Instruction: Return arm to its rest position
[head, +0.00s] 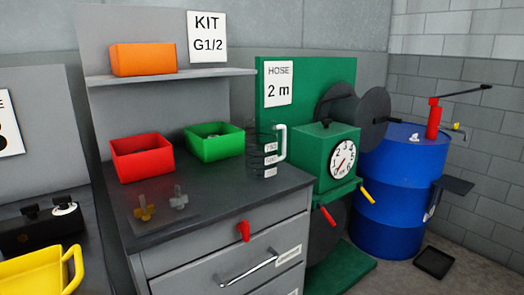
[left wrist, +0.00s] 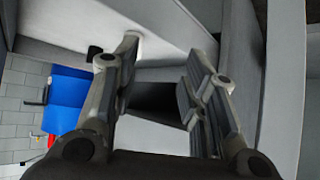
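My left gripper (left wrist: 165,72) shows only in the left wrist view. Its two fingers are apart, with nothing held between them. Behind the fingers are pale grey surfaces and a dark area; I cannot tell exactly what these are. Neither arm shows in the head view, and my right gripper is in no view.
In the head view a grey drawer bench (head: 215,215) carries a red bin (head: 142,158), a green bin (head: 215,141), a clear jug (head: 262,150) and two small fittings (head: 145,208). A blue drum (head: 390,185) stands right. A yellow container (head: 35,275) is front left.

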